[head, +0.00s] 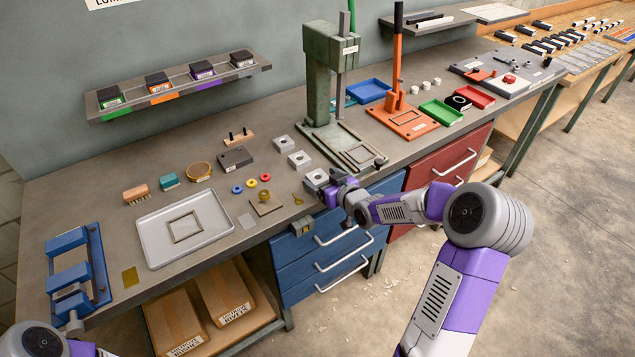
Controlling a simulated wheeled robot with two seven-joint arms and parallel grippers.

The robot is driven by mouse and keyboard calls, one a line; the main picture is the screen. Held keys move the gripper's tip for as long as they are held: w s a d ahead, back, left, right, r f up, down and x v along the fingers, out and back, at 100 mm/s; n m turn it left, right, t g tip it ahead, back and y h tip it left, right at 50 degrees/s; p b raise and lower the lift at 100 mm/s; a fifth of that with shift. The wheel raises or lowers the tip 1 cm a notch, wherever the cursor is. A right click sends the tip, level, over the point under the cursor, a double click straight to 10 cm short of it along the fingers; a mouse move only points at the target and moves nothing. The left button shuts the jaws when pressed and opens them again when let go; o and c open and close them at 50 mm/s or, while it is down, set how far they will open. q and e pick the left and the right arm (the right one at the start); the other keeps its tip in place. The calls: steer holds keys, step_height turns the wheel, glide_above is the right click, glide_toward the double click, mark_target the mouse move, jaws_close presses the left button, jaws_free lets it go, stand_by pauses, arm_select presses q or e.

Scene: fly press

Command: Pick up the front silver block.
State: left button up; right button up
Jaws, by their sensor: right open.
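Three silver blocks with dark round centres stand in a row left of the green press. The front silver block (316,178) is nearest the bench's front edge. The middle one (299,160) and the back one (283,144) lie behind it. My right gripper (326,189) is open at the front block, its fingers close to the block's front and right side. The gripper partly hides the block, and I cannot tell whether they touch. My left gripper (71,306) is at the lower left by the blue rack; its jaws are too small to read.
The green press (322,85) stands just behind and right of the blocks. An orange lever press (403,122) is farther right. A brass fixture (266,204), coloured rings and a white tray (154,244) lie to the left. Blue drawers (310,260) are below the front edge.

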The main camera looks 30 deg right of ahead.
steer(key=shift+w, duration=0.25)
steer(key=c, duration=1.2)
